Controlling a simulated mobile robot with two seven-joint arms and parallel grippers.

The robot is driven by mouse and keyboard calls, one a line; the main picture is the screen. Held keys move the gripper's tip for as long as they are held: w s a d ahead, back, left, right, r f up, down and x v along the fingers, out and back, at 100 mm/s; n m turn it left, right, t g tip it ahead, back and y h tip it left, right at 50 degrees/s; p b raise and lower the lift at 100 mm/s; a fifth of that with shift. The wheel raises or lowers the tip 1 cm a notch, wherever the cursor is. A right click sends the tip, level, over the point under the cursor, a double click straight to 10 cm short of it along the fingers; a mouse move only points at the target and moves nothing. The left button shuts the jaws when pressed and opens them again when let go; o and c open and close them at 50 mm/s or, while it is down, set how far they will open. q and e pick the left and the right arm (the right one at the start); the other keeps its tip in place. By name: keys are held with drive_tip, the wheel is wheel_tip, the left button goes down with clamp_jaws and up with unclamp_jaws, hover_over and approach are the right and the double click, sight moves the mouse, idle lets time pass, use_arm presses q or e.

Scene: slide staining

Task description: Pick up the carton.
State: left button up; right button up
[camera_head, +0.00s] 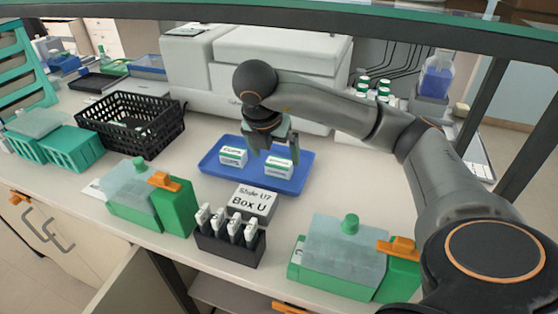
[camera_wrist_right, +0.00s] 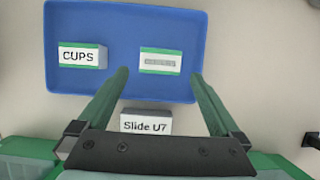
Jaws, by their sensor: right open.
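Two small white and green cartons stand on a blue tray (camera_head: 297,187). The left carton (camera_head: 232,157) is labelled CUPS and also shows in the right wrist view (camera_wrist_right: 82,56). The right carton (camera_head: 279,168) has a label I cannot read; it also shows in the right wrist view (camera_wrist_right: 160,61). My right gripper (camera_head: 268,148) is open and empty, pointing down over the tray close to the right carton. In the right wrist view its fingertips (camera_wrist_right: 160,73) lie to either side of that carton. I cannot tell the height left between them. My left gripper is not in view.
A sign reading Slide U7, Box U (camera_head: 252,203) stands before the tray. A black slide holder (camera_head: 230,246), green staining boxes (camera_head: 176,208) (camera_head: 340,262) and a black basket (camera_head: 128,122) surround it. A large white machine (camera_head: 285,50) stands behind.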

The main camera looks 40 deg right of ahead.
sight(279, 162)
drive_tip(key=shift+d+b+x, duration=0.15)
drive_tip(key=shift+b+x, duration=0.1)
drive_tip(key=shift+x, duration=1.15)
drive_tip(key=shift+d+b+x, duration=0.15)
drive_tip(key=shift+b+x, duration=0.1)
drive_tip(key=shift+x, duration=1.2)
drive_tip(key=shift+w+r, duration=0.15)
drive_tip(key=shift+r, duration=0.05)
drive_tip(key=c, duration=1.3)
